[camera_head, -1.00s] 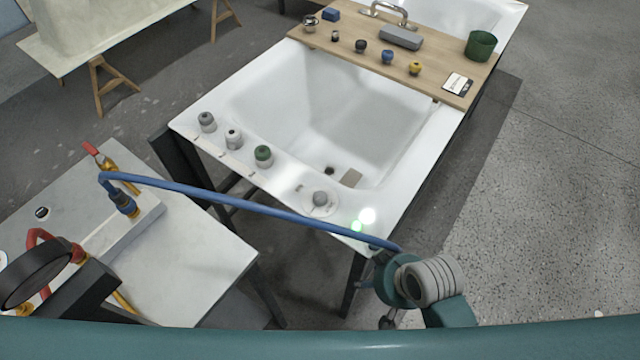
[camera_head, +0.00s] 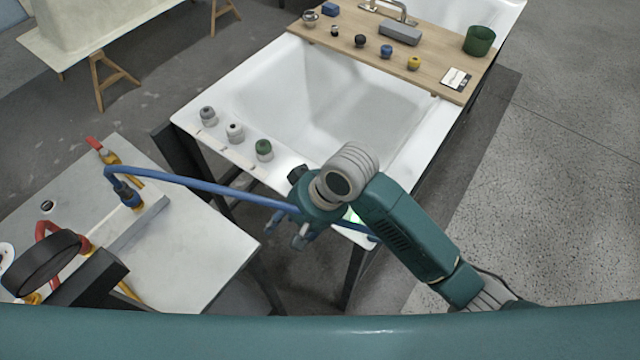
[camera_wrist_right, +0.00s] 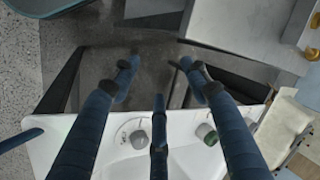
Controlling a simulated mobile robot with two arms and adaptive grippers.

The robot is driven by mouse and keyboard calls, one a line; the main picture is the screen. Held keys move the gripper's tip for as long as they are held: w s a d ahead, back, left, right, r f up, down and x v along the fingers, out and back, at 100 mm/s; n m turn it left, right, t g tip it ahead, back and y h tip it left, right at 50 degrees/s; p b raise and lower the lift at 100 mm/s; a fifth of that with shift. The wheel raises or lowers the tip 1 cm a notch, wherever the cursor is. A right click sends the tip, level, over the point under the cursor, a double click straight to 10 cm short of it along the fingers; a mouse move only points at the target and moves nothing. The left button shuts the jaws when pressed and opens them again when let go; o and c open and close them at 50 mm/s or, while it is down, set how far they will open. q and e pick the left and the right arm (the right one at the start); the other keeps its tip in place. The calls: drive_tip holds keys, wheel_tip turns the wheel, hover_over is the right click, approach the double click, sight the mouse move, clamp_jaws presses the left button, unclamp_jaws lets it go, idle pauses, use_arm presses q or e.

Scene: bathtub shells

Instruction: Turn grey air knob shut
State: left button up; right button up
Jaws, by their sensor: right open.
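My right gripper (camera_head: 288,230) is over the tub's near rim in the head view, fingers pointing down-left. In the right wrist view its dark blue fingers (camera_wrist_right: 158,82) are spread and empty. A grey knob (camera_wrist_right: 138,138) on a round white dial shows between the left and middle fingers, apart from them; my arm hides it in the head view. Along the rim stand a grey knob (camera_head: 207,115), a white knob with a grey top (camera_head: 235,132) and a green knob (camera_head: 263,150), which also shows in the right wrist view (camera_wrist_right: 207,133). I cannot tell which grey knob is for air. My left gripper is out of view.
A blue hose (camera_head: 205,186) runs from the side table (camera_head: 195,255) and passes behind my right gripper. The white tub (camera_head: 270,100) carries a wooden board (camera_head: 440,82) with several knobs, a grey block (camera_head: 400,34) and a green cup (camera_head: 479,41). A dark disc (camera_head: 40,265) stands lower left.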

drive_tip(key=w+d+r+m+h, duration=0.3)
drive_tip(key=w+d, duration=0.1)
drive_tip(key=w, duration=0.3)
drive_tip(key=w+d+r+m+h, duration=0.2)
drive_tip(key=w+d+r+m, duration=0.1)
drive_tip(key=w, duration=0.4)
drive_tip(key=shift+g, duration=0.4)
drive_tip(key=f+p, duration=0.1)
drive_tip(key=f, duration=0.9)
drive_tip(key=shift+s+f+p, duration=0.1)
drive_tip(key=shift+s+p, duration=0.1)
drive_tip(key=shift+p, duration=0.2)
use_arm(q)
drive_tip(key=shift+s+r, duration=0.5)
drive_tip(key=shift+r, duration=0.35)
use_arm(e)
drive_tip(key=c, duration=1.2)
